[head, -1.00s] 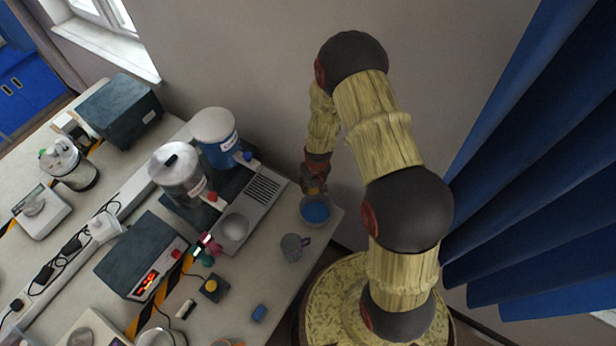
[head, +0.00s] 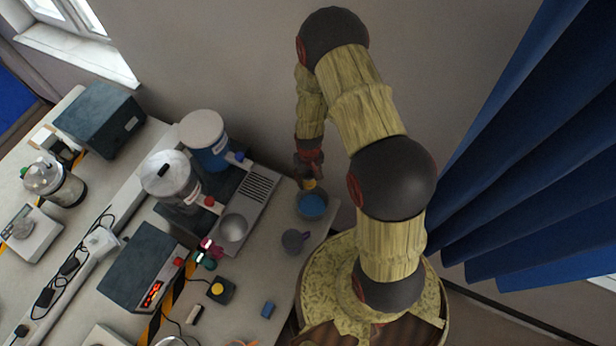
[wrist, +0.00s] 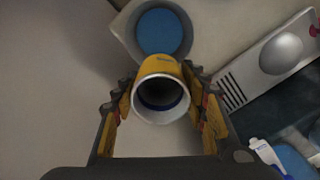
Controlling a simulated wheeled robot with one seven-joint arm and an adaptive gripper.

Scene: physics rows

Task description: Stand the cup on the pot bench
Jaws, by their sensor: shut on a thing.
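My gripper (wrist: 163,105) is shut on a yellow cup (wrist: 160,70) with a white rim and a dark inside. In the wrist view its open mouth faces the camera. In the head view the cup (head: 309,184) is a small yellow patch below my gripper (head: 310,177), close to a grey bowl (head: 325,209) with a blue inside. The bowl (wrist: 131,33) is just beyond the cup in the wrist view; I cannot tell if they touch. What seems to be the pot bench (head: 240,208), a grey platform with a slotted grille and two lidded pots, stands to the left.
A white-lidded blue pot (head: 207,150) and a clear pot (head: 172,185) stand tall on the platform. A blue curtain (head: 530,180) hangs at right.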

